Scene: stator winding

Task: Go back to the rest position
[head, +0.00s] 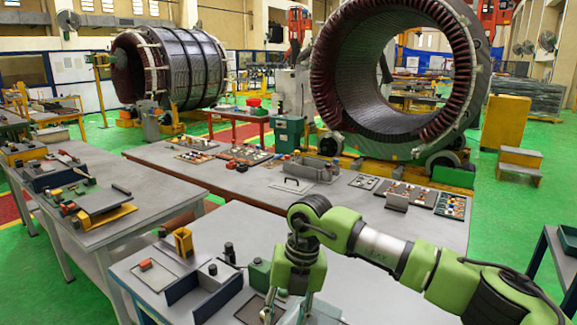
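My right arm is green and comes in from the lower right. Its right gripper (290,306) points down over the near grey table (232,228), close to the bottom edge of the picture. Its fingertips are at the bottom edge and partly cut off, so I cannot tell whether it is open or shut, or whether it holds anything. My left gripper and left arm are not in view.
Near the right gripper stand a dark blue bin (205,292), a green block (259,274) and a yellow holder (183,241). A long grey table (245,183) with small parts lies behind. A large stator ring (322,90) stands beyond it.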

